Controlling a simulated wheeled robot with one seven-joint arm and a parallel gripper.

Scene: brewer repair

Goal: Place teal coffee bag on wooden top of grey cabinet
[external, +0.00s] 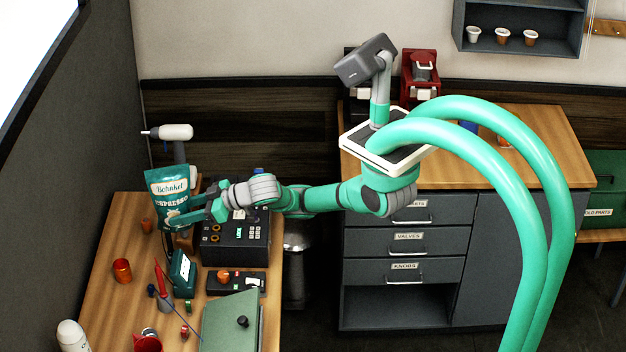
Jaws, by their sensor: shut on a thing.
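The teal coffee bag (168,187) with white lettering is upright at the left, above the back of the left wooden table. My gripper (178,217) is at the bag's lower part and shut on it. Whether the bag's base touches anything below is hidden by the gripper and the things around it. The grey cabinet (405,240) stands to the right, with labelled drawers. Its wooden top (540,150) is partly hidden behind my arm and body.
A black control box (236,243) stands on the left table (100,290), close under my arm. Orange cups, a dark teal box (183,272) and a green case (230,322) lie nearby. A red machine (420,75) stands at the back of the cabinet top. The top's right part looks clear.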

